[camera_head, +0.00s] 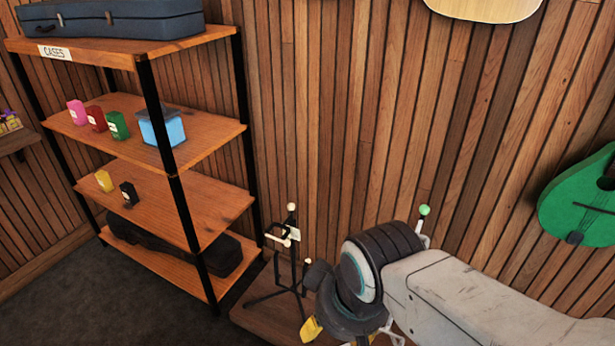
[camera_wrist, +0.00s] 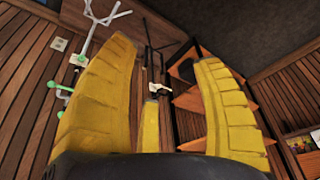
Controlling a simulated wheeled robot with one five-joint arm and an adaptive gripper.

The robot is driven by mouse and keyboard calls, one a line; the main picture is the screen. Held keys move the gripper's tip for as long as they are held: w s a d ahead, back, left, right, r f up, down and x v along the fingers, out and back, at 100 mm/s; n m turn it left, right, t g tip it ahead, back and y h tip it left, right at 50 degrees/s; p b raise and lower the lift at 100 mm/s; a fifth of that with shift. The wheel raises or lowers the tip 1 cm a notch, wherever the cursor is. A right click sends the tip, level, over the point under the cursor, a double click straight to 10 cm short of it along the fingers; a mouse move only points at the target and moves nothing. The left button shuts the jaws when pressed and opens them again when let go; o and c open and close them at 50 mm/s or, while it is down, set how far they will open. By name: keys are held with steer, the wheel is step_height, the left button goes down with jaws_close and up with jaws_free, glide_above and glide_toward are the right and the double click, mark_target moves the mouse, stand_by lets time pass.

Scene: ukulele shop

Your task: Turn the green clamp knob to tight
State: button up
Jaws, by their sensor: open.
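In the head view a green ball-shaped knob (camera_head: 424,210) tops a pale post behind my arm; most of that stand is hidden. The wrist view shows a white stand (camera_wrist: 98,22) at upper left, with several green ends, one of them a green knob (camera_wrist: 52,85), on pale rods left of the left finger. I cannot tell which green piece is the clamp knob, or how tight it is. My gripper (camera_wrist: 165,58) is open and empty, its yellow fingers apart. In the head view one yellow fingertip (camera_head: 311,329) shows at the bottom edge.
A black stand (camera_head: 305,279) with white knobs stands beside my gripper; it shows between my fingers in the wrist view (camera_wrist: 151,50). A wooden shelf rack (camera_head: 213,205) with cases and small boxes is at left. A green ukulele (camera_head: 560,205) hangs on the slatted wall at right.

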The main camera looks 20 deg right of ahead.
steer(key=w+d+f+m+t+h+b, duration=0.2)
steer(key=w+d+f+m+t+b, duration=0.1)
steer(key=w+d+f+b, duration=0.8)
steer(key=w+d+f+m+t+h+b, duration=0.25)
steer(key=w+d+f+b, duration=0.55)
steer(key=w+f, duration=0.5)
steer(key=w+d+f+m+t+h+b, duration=0.3)
steer(key=w+d+f+h+b, duration=0.1)
steer(key=d+f+b, duration=0.8)
steer(key=s+d+f+m+h+b, duration=0.2)
steer(key=s+d+f+h+b, duration=0.3)
steer(key=d+f, duration=0.55)
steer(key=shift+t+y, duration=0.35)
steer(key=shift+t, duration=0.1)
steer(key=shift+w+d+f+b, duration=0.3)
steer(key=shift+w+d+b, duration=0.35)
steer(key=shift+b, duration=0.4)
steer(key=shift+w+d+f+b, duration=0.3)
steer(key=shift+w+d+b, duration=0.2)
steer(key=shift+w+b, duration=0.45)
steer(key=shift+w+d+f+b, duration=0.3)
steer(key=shift+w+d+b, duration=0.25)
steer(key=shift+b, duration=0.6)
